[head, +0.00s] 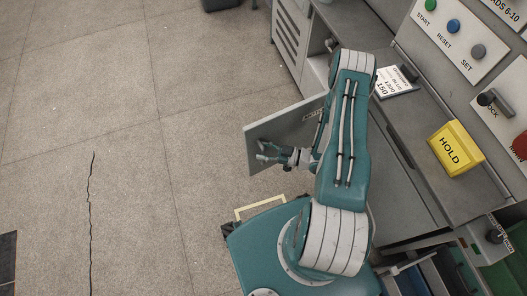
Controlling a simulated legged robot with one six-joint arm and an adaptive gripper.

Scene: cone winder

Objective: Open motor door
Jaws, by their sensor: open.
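The motor door (280,128) looks like a flat grey panel standing out from the front of the grey machine cabinet, swung open over the floor. Part of its lettering shows near its right end, but my arm covers the rest. My gripper (268,153) is open and empty, with its fingers pointing left in front of the panel's face. I cannot tell whether the fingers touch the panel. The door's hinge side and the space behind it are hidden by my arm.
A louvred cabinet (289,40) stands at the top. A yellow HOLD block (455,148) and a printed card (396,81) lie on the machine ledge. A button panel (466,38) is at upper right, bins (455,270) at lower right.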

